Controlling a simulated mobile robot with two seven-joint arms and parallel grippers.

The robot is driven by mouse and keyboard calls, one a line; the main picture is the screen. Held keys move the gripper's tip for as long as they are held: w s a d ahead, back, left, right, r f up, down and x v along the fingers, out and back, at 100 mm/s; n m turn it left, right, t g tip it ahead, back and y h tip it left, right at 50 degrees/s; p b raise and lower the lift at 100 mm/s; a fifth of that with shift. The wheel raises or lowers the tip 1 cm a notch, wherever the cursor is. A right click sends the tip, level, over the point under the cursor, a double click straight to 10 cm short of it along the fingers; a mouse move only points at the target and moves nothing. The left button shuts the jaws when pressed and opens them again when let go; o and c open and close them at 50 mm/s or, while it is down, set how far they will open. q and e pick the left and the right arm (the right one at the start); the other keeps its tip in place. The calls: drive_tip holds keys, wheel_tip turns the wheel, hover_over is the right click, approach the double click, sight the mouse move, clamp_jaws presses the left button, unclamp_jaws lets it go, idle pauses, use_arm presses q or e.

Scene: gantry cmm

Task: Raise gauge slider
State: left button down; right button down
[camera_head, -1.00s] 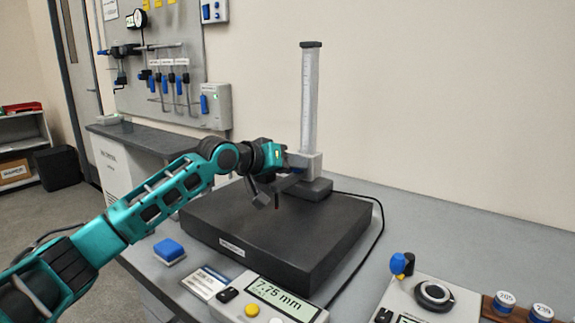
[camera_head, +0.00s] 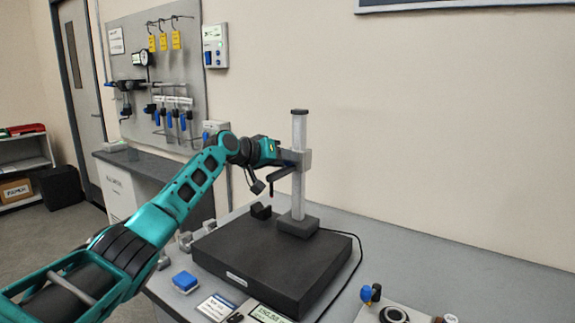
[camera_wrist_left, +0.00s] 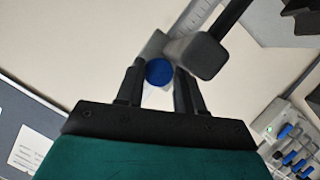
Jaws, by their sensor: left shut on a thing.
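The gauge slider (camera_head: 304,160) is a grey block around the upright silver column (camera_head: 299,129), about midway up it. A dark arm with a thin probe (camera_head: 271,187) reaches left from the slider. The column stands on a dark foot (camera_head: 298,227) on the black plate. My left gripper (camera_head: 281,156) is at the slider's left side. In the left wrist view, its fingers are shut on a round blue knob (camera_wrist_left: 159,71) in front of the slider (camera_wrist_left: 200,52). The fingers partly hide the knob. My right gripper is not in view.
The black surface plate (camera_head: 260,262) sits on the grey bench, with a small black V-shaped block (camera_head: 261,211) on it. A blue-topped block (camera_head: 185,281) and display boxes stand in front. A tool board (camera_head: 150,80) hangs behind. A cable runs along the plate's right side.

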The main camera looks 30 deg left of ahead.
use_arm(q)
drive_tip(key=shift+d+r+p, duration=0.25)
drive_tip(key=shift+r+p, duration=0.05)
drive_tip(key=shift+r, duration=0.5)
drive_tip(key=c, duration=0.8)
unclamp_jaws()
drive_tip(key=shift+f, duration=0.1)
drive_tip(key=shift+a, duration=0.15)
drive_tip(key=shift+s+a, duration=0.15)
drive_tip(key=shift+s, duration=0.35)
drive_tip(key=b+v, duration=0.1)
drive_tip(key=v, duration=1)
drive_tip(key=shift+s+r, duration=0.3)
